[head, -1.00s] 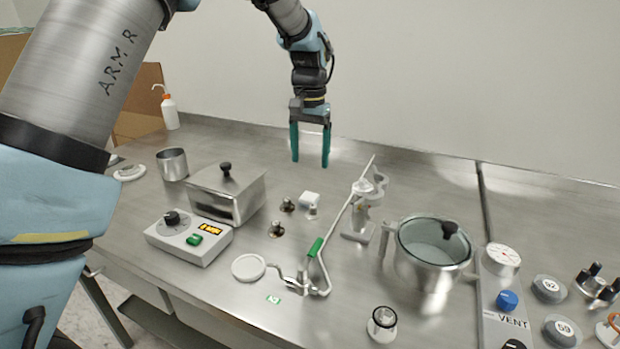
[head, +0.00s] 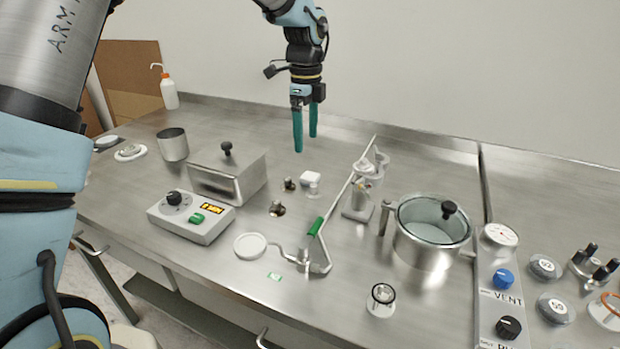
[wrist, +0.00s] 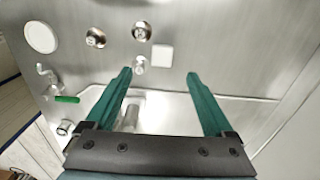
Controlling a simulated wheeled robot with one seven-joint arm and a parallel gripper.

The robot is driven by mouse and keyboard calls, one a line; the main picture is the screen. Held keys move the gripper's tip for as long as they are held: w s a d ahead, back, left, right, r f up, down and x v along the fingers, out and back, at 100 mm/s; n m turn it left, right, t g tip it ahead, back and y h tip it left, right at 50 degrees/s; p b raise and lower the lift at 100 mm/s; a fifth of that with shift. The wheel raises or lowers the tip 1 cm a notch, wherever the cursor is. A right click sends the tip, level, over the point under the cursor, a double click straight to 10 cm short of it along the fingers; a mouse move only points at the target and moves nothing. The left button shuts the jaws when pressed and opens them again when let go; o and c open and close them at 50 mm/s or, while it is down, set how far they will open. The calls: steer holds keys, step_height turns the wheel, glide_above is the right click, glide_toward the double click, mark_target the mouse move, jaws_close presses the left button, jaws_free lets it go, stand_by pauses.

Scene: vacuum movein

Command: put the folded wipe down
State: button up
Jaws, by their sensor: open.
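The folded wipe (head: 311,177) looks like a small white square and lies on the steel bench, close beside small metal fittings. It also shows in the wrist view (wrist: 162,55), ahead of the fingertips. My gripper (head: 305,144) hangs above the bench with its two green fingers pointing down, behind the wipe. In the wrist view my gripper (wrist: 158,74) is open, with nothing between its fingers and clear space between it and the wipe.
Small metal fittings (head: 277,209) stand near the wipe. A metal box (head: 225,178) and a control unit (head: 190,217) are to the left. A stand with a green-gripped lever (head: 318,226) and a lidded pot (head: 432,240) are to the right. The bench behind the wipe is clear.

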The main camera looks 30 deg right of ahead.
steer(key=p, duration=0.1)
glide_above(308, 175)
steer(key=f, duration=0.5)
steer(key=shift+a+f, duration=0.15)
steer(key=shift+a, duration=0.1)
steer(key=shift+d+f+p, duration=0.15)
steer(key=shift+f+p, duration=0.4)
steer(key=shift+f, duration=0.8)
steer(key=shift+d+f+p, duration=0.1)
steer(key=shift+f+p, duration=0.45)
steer(key=shift+f, duration=0.8)
steer(key=shift+c, duration=0.2)
jaws_close()
